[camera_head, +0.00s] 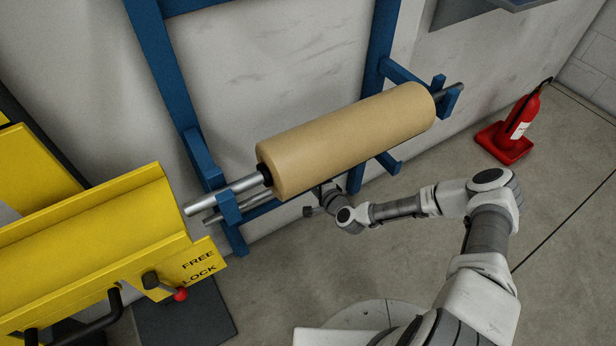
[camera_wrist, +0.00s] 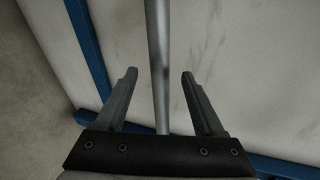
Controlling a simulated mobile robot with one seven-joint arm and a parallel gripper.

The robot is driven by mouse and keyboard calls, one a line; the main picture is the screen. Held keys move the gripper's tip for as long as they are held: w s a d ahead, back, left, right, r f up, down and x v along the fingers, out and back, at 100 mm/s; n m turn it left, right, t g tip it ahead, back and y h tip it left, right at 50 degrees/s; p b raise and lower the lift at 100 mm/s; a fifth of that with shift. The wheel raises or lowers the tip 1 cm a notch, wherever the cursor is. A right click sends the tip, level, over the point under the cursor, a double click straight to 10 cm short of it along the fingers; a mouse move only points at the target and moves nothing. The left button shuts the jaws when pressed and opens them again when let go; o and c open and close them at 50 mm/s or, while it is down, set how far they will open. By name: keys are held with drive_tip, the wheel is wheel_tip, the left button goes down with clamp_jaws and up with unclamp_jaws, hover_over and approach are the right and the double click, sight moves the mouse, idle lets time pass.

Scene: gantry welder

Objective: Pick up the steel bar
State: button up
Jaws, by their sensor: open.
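A bare steel bar (camera_head: 255,198) lies on the blue rack, below and behind the brown roll (camera_head: 345,140), which hides most of its length in the head view. A second metal bar (camera_head: 236,188) runs through the roll. My gripper (camera_head: 317,200) is under the roll, partly hidden by it. In the wrist view, my gripper (camera_wrist: 159,74) is open, with one finger on each side of a bare steel bar (camera_wrist: 157,40). The bar passes between the fingers with a visible gap on both sides. It runs lengthwise away from the gripper's palm in that picture.
The blue rack (camera_head: 166,75) stands against the pale wall, with brackets near my arm. A yellow machine (camera_head: 100,245) with a red-knobbed lever is at left. A red fire extinguisher (camera_head: 522,115) stands at right. The floor between is mostly clear.

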drive_tip(key=shift+w, duration=0.1)
clamp_jaws()
idle(0.3)
drive_tip(key=shift+r, duration=0.1)
idle(1.0)
